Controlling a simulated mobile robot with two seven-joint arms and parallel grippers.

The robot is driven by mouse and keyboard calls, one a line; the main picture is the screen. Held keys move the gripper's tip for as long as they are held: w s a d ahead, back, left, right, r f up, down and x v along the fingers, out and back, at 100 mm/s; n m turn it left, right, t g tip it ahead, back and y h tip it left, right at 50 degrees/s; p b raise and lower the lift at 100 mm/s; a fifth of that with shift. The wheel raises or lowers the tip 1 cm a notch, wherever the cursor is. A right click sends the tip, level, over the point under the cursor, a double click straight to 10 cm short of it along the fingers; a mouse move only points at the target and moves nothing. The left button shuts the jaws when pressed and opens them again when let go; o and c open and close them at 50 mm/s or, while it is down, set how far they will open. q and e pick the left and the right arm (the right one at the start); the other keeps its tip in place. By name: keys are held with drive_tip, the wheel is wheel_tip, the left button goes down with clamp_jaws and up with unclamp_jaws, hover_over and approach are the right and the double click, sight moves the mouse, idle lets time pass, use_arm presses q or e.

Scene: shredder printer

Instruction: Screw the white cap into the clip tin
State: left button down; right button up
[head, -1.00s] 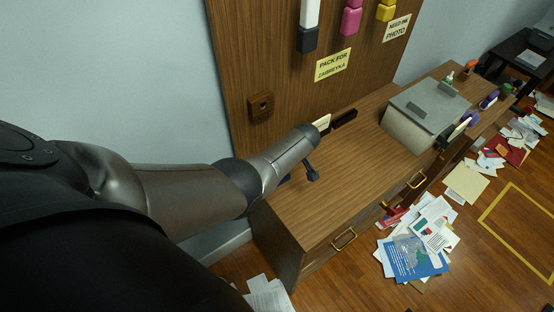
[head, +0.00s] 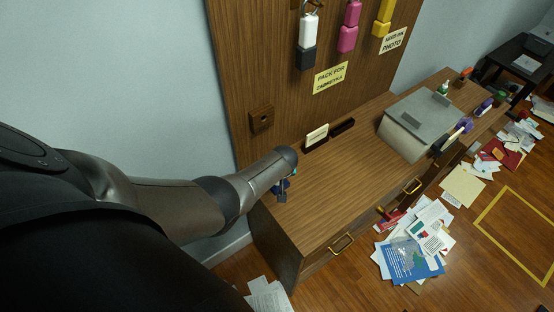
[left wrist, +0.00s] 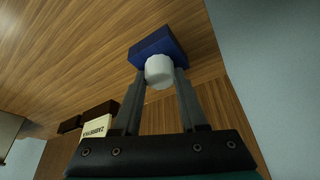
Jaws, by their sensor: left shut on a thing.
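In the left wrist view, a white cap (left wrist: 159,71) sits between the fingertips of my left gripper (left wrist: 157,76), which is shut on it. Directly beyond the cap is the blue clip tin (left wrist: 152,44), on the wooden surface. The cap covers part of the tin's near face, and I cannot tell whether it is threaded in. In the head view, my left gripper (head: 281,194) is at the left end of the cabinet top, mostly hidden by the forearm. A bit of blue (head: 285,184) shows beside it. My right gripper is in neither view.
The wooden cabinet top (head: 330,195) is clear right of my arm. A cream card (head: 317,132) and a dark holder (head: 342,127) stand by the back panel. A grey machine (head: 420,122) stands farther right. Papers (head: 415,245) litter the floor.

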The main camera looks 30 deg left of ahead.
use_arm(q)
drive_tip(key=shift+w+d+r+m, duration=0.15)
drive_tip(key=shift+w+d+m, duration=0.05)
drive_tip(key=shift+m, duration=0.2)
drive_tip(key=c, duration=0.6)
unclamp_jaws()
drive_tip(key=shift+o, duration=1.2)
drive_tip(key=shift+s+a, duration=0.1)
drive_tip(key=shift+s+r+p, duration=0.2)
drive_tip(key=shift+r+p, duration=0.25)
drive_tip(key=shift+p, duration=0.2)
drive_tip(key=p+v, duration=0.4)
drive_tip(key=v, duration=1)
drive_tip(key=shift+s, duration=0.1)
